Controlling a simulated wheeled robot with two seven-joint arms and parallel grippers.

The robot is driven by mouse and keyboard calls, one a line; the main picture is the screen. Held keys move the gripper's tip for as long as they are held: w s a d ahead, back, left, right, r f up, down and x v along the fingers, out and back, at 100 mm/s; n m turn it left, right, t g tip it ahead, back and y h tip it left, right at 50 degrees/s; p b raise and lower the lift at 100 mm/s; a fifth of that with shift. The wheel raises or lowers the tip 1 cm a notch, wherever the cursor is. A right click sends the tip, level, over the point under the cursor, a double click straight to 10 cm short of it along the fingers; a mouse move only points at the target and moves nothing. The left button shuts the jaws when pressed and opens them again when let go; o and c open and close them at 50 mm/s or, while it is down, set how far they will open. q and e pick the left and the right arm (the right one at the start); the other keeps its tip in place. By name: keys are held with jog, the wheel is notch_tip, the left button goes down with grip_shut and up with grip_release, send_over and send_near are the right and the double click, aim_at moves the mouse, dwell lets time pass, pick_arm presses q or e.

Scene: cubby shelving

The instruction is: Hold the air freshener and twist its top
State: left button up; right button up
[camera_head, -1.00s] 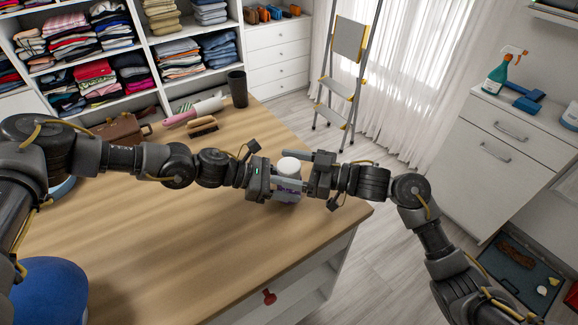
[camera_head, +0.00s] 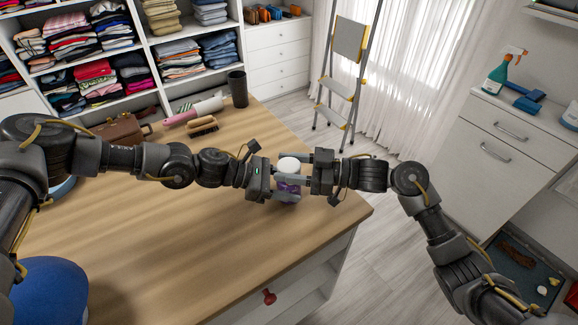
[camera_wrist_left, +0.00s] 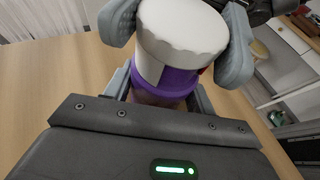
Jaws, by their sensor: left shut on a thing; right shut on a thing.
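The air freshener (camera_head: 289,193) stands upright near the table's right edge, with a purple body and a white top (camera_head: 289,164). It also shows in the left wrist view, where the white top (camera_wrist_left: 180,32) sits above a purple band (camera_wrist_left: 165,80). My left gripper (camera_head: 288,188) is shut on the body from the left, low down. My right gripper (camera_head: 303,166) comes from the right and is shut on the top, its grey fingers on either side of it in the left wrist view (camera_wrist_left: 178,40). The grippers hide part of the body.
The wooden table (camera_head: 150,230) is clear in front. A brush (camera_head: 202,126), a pink-handled roller (camera_head: 190,112), a black cup (camera_head: 238,88) and a brown case (camera_head: 120,130) stand at its back. A blue round object (camera_head: 48,290) is at the lower left.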

jog(key=n+g, duration=0.2)
jog(key=g, duration=0.1)
jog(key=n+g, duration=0.2)
jog(key=g, duration=0.1)
jog(key=shift+a+g, duration=0.1)
jog(key=shift+g, duration=0.2)
jog(key=shift+s+a+f+n+g+h, duration=0.15)
jog(key=shift+n+g+h, duration=0.35)
jog(key=shift+n+g, duration=0.45)
jog(key=shift+s+a+n+g+h, duration=0.15)
jog(key=shift+n+g+h, duration=0.45)
jog(key=shift+g, duration=0.65)
jog(key=shift+w+d, duration=0.35)
jog(key=shift+d, duration=0.15)
jog(key=o, duration=1)
jog(key=shift+n+g, duration=0.25)
jog(key=shift+g, duration=0.05)
jog(key=shift+c, duration=0.2)
jog(key=shift+a, duration=0.1)
jog(key=v, duration=1.2)
